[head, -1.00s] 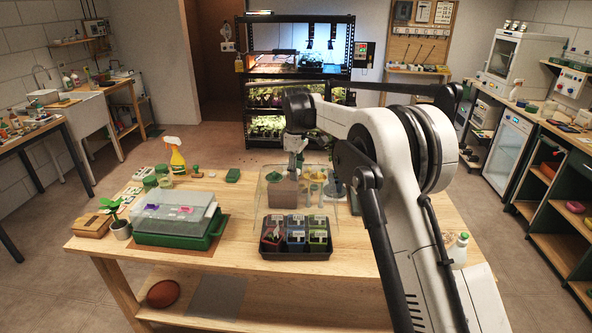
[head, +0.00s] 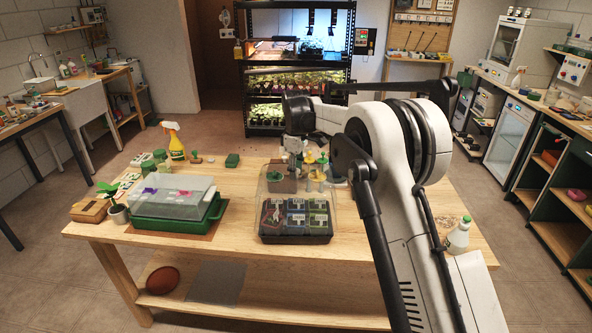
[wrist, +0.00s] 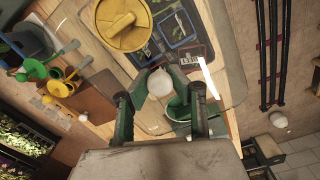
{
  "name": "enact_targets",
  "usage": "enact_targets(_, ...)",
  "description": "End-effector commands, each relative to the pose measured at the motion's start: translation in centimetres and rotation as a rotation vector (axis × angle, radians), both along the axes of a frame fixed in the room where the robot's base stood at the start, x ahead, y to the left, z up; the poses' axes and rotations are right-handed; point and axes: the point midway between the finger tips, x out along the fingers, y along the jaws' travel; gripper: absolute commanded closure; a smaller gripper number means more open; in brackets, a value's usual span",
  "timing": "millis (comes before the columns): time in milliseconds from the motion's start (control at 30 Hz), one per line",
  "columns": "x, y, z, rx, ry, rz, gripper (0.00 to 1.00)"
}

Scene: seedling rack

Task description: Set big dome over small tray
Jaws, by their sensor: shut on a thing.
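The small tray (head: 295,238) is black, with several labelled cells of dark soil, at the front middle of the bench in the head view. The clear big dome (head: 329,196) is above it and overlaps it in the picture. I cannot tell whether its rim touches the tray or bench. My gripper (head: 293,160) is above the dome. In the wrist view my gripper (wrist: 160,92) is shut on the dome's pale round knob (wrist: 160,82). The tray's cells (wrist: 182,22) show through the clear plastic there. The far rim is hard to make out.
A green tray (head: 176,230) under another clear cover (head: 170,190) stands to the left, near a potted plant (head: 117,214). A yellow spray bottle (head: 174,142) and a green box (head: 232,160) are behind. A white bottle (head: 458,236) stands at the right. Small tools crowd the area behind the dome.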

Motion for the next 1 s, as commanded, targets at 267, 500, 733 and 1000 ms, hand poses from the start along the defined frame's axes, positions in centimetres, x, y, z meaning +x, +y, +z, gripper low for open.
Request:
enact_targets(267, 0.0, 0.0, -2.1, 0.0, 0.0, 0.0, 1.0)
enact_targets(500, 0.0, 0.0, -3.7, 0.0, 0.0, 0.0, 1.0)
enact_targets(733, 0.0, 0.0, -5.3, 0.0, 0.0, 0.0, 1.0)
enact_targets(1000, 0.0, 0.0, -6.8, 0.0, 0.0, 0.0, 1.0)
